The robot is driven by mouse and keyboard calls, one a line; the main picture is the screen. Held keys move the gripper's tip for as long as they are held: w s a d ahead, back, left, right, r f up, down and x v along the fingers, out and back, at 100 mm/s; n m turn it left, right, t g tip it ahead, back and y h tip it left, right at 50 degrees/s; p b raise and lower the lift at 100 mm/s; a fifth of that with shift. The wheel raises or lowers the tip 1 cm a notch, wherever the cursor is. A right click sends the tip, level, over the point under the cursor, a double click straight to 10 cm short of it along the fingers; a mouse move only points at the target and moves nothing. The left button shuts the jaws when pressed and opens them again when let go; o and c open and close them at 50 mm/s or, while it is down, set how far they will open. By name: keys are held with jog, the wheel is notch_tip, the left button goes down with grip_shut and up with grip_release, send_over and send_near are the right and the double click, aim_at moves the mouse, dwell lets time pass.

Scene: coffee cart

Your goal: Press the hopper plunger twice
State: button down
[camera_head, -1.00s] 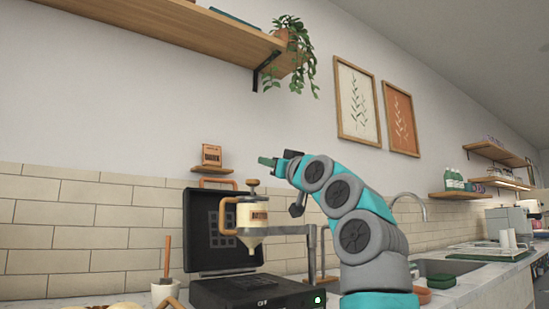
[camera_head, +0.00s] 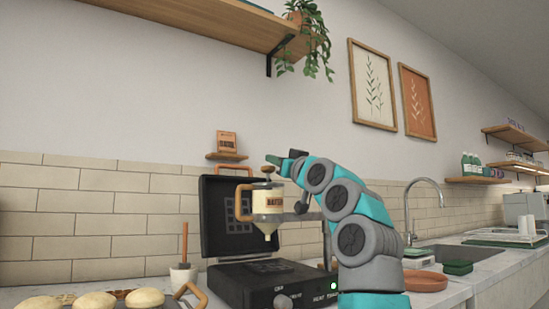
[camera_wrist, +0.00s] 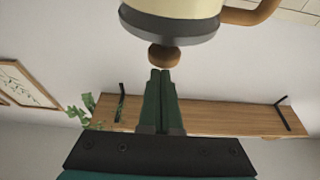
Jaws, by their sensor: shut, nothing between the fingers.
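The hopper (camera_head: 268,203) is a cream container with a dark lid, a brown side handle and a funnel bottom, held above a black waffle maker (camera_head: 262,280). Its plunger has a round brown knob (camera_head: 267,169) on top, which stands up clear of the lid. The hopper (camera_wrist: 178,10) and knob (camera_wrist: 164,56) show upside down at the top of the wrist view. My gripper (camera_head: 271,160) is shut and empty, its green fingertips (camera_wrist: 160,73) right by the knob. I cannot tell whether they touch it.
A wooden shelf (camera_head: 215,25) with a hanging plant (camera_head: 308,40) is above. A small shelf with a brown box (camera_head: 227,142) is on the wall behind. A pot with a wooden-handled tool (camera_head: 184,272) and several buns (camera_head: 95,301) stand at left. A sink (camera_head: 478,254) is at right.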

jog(key=shift+f, duration=0.35)
